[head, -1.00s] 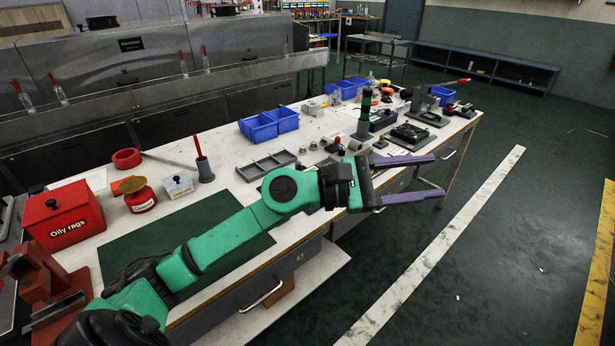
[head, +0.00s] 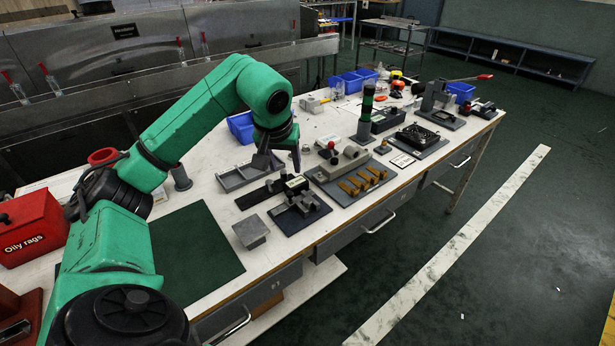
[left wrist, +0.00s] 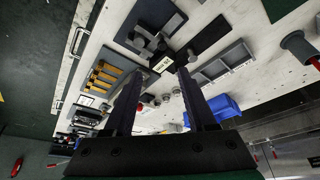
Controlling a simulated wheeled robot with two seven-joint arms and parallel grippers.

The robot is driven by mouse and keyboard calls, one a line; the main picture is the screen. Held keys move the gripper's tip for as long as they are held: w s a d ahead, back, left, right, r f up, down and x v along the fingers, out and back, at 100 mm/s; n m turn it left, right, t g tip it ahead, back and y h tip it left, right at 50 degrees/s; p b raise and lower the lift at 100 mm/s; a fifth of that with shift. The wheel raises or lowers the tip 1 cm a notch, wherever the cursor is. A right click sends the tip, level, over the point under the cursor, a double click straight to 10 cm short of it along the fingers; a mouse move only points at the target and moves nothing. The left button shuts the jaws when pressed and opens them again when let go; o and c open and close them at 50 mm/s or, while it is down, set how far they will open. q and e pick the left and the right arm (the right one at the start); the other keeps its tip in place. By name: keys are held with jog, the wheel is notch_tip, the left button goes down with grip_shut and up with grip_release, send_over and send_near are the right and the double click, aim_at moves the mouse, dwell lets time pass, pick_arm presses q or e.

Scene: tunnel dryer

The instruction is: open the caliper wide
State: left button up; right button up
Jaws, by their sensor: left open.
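The caliper shows in the head view as a dark flat bar (head: 258,195) with a block bearing a small pale display (head: 296,184) at its right end. In the left wrist view its display block (left wrist: 163,63) appears between the fingertips, with the dark bar (left wrist: 207,36) running up and right. My left gripper (head: 279,162) points down above the caliper, fingers apart and empty; it also shows in the left wrist view (left wrist: 160,74). I see no contact with the caliper. My right gripper is not in view.
A dark plate with a small fixture (head: 300,212) lies just in front of the caliper. A grey divided tray (head: 240,178) is behind it. A grey fixture with brass-coloured pieces (head: 352,178) stands to the right. The green mat (head: 195,255) is clear.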

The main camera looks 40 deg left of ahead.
pick_arm(q)
send_near(290, 193)
jog(key=x, duration=0.7)
jog(key=shift+a+f, duration=0.1)
jog(key=shift+f, duration=0.4)
jog(key=shift+w, duration=0.1)
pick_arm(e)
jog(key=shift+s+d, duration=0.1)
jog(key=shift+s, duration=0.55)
pick_arm(q)
grip_shut()
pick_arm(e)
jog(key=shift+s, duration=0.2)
